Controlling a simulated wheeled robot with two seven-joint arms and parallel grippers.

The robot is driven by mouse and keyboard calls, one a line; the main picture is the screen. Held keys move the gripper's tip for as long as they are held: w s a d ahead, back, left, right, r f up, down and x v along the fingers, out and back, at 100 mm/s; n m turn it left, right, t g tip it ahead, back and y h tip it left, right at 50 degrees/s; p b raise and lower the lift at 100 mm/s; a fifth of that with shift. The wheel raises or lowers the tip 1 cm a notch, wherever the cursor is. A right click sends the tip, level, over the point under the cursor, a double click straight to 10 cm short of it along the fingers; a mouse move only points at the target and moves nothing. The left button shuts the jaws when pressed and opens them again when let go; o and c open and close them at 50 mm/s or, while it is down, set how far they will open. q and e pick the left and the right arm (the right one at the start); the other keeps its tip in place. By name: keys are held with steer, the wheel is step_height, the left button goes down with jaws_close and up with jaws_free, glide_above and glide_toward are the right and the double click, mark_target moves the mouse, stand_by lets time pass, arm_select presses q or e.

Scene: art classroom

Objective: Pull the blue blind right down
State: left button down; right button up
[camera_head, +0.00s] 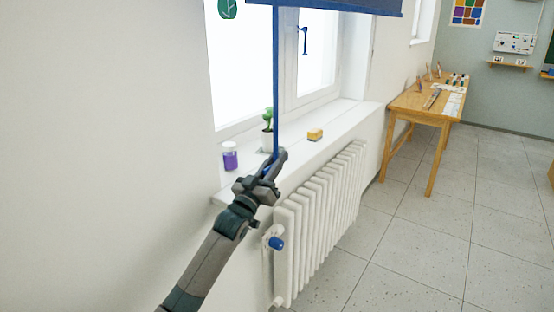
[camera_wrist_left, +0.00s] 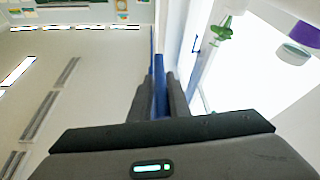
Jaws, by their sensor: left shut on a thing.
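The blue blind (camera_head: 345,6) shows at the top of the head view, with its lower edge across the upper part of the window. A blue pull cord or strap (camera_head: 276,80) hangs straight down from it in front of the window. My left gripper (camera_head: 272,164) is shut on the lower end of this cord, in front of the sill. In the left wrist view the cord (camera_wrist_left: 160,92) runs between the two fingers (camera_wrist_left: 160,95). My right gripper is not in view.
On the window sill (camera_head: 345,118) stand a jar with purple contents (camera_head: 230,157), a small potted plant (camera_head: 267,130) and a yellow-orange block (camera_head: 315,134). A white radiator (camera_head: 318,215) with a blue valve knob (camera_head: 277,243) is below. A wooden table (camera_head: 425,103) stands farther right; the floor between is clear.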

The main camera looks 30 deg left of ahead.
arm_select(q)
steer(key=shift+a, duration=0.15)
steer(key=c, duration=2)
jaws_free()
steer(key=shift+o, duration=1.2)
steer(key=shift+a, duration=0.2)
steer(key=shift+d, duration=0.15)
